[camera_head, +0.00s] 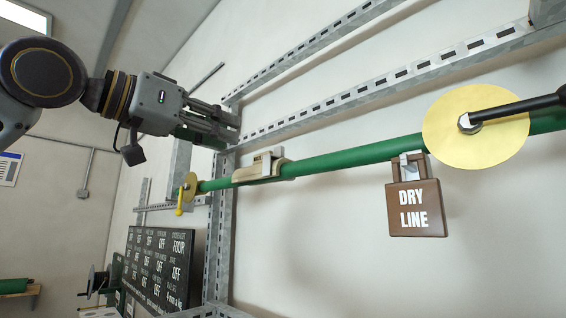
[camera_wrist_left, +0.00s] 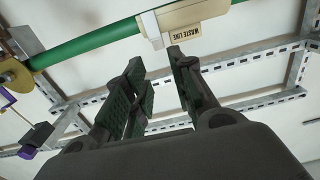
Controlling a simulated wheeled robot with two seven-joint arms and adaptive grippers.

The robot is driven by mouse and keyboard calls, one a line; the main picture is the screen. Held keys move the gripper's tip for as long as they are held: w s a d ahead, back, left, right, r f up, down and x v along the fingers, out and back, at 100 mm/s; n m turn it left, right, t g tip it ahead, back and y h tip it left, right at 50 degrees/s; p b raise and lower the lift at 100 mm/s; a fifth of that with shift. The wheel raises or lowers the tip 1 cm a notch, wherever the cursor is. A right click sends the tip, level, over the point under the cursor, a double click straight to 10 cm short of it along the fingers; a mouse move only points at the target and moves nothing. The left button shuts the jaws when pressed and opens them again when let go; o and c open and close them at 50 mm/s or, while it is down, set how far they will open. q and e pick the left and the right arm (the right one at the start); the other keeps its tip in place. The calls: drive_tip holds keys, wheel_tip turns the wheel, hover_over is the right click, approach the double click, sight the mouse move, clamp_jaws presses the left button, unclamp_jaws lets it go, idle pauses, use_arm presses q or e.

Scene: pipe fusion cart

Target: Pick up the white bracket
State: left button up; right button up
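The white bracket (camera_head: 266,164) sits on the green pipe beside a beige label block (camera_head: 245,174). In the left wrist view, the white bracket (camera_wrist_left: 151,26) wraps the pipe, next to the block marked "WASTE LINE" (camera_wrist_left: 195,18). My left gripper (camera_head: 228,130) is up and to the left of the bracket in the head view, apart from it. In the left wrist view, its fingers (camera_wrist_left: 156,58) are spread with an empty gap, and the bracket lies just beyond the tips. My right gripper is not in view.
The green pipe (camera_head: 350,157) runs along slotted metal rails (camera_head: 380,83). A yellow disc (camera_head: 450,125) with a black lever and a brown "DRY LINE" padlock-shaped tag (camera_head: 417,222) are at right. A smaller yellow valve (camera_head: 188,185) is at left. A black board (camera_head: 158,265) stands below.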

use_arm(q)
drive_tip(key=p, duration=0.2)
approach(277, 149)
drive_tip(key=x, duration=0.3)
drive_tip(key=shift+w+d+r, duration=0.1)
drive_tip(key=shift+w+d, duration=0.2)
drive_tip(key=shift+w, duration=0.1)
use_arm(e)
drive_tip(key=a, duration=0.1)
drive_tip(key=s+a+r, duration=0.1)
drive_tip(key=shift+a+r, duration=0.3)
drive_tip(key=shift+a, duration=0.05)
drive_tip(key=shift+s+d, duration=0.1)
